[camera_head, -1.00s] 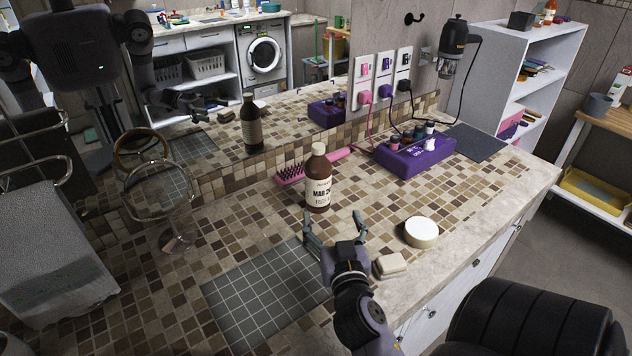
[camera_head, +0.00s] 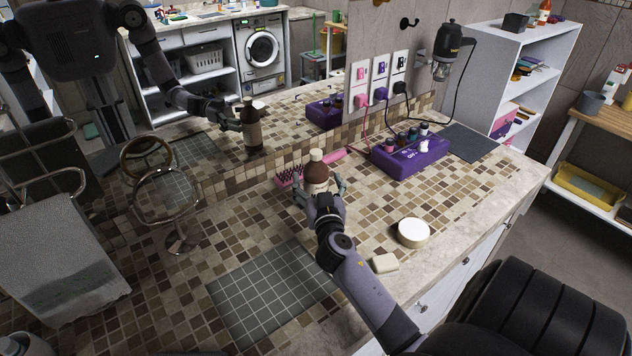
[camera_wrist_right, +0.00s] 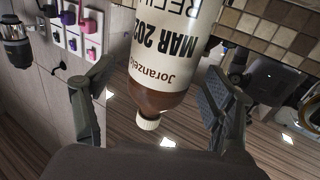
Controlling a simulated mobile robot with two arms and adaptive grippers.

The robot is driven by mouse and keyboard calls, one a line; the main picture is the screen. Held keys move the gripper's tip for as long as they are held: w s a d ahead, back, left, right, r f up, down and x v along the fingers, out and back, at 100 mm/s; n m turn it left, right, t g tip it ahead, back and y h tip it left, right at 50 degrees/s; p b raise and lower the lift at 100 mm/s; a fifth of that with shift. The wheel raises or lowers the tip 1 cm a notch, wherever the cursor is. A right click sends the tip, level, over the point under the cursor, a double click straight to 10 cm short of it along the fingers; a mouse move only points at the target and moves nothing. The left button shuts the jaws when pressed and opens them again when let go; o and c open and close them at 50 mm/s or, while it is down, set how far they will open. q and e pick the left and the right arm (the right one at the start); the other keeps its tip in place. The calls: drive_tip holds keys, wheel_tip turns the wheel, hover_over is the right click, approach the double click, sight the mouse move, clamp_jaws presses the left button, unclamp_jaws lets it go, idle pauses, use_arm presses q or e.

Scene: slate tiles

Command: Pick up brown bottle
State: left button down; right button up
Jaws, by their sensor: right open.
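The brown bottle (camera_head: 318,177) stands upright on the tiled counter, with a cream cap and a pale label. My right gripper (camera_head: 320,191) is open, with its fingers on either side of the bottle; the gripper hides the bottle's lower part in the head view. In the right wrist view the bottle (camera_wrist_right: 168,50) appears upside down between the two spread fingers of the right gripper (camera_wrist_right: 158,98), with a gap visible at the left finger. My left gripper is not in view.
A purple box (camera_head: 410,155) with small bottles stands to the right. A round mirror (camera_head: 166,200) stands left.

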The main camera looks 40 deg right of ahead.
drive_tip(key=shift+x, duration=1.25)
drive_tip(key=shift+a, duration=0.1)
drive_tip(key=shift+s, duration=0.1)
drive_tip(key=shift+c, duration=0.3)
drive_tip(key=shift+c, duration=0.7)
drive_tip(key=c, duration=1.5)
drive_tip(key=shift+r, duration=0.1)
drive_tip(key=shift+c, duration=0.2)
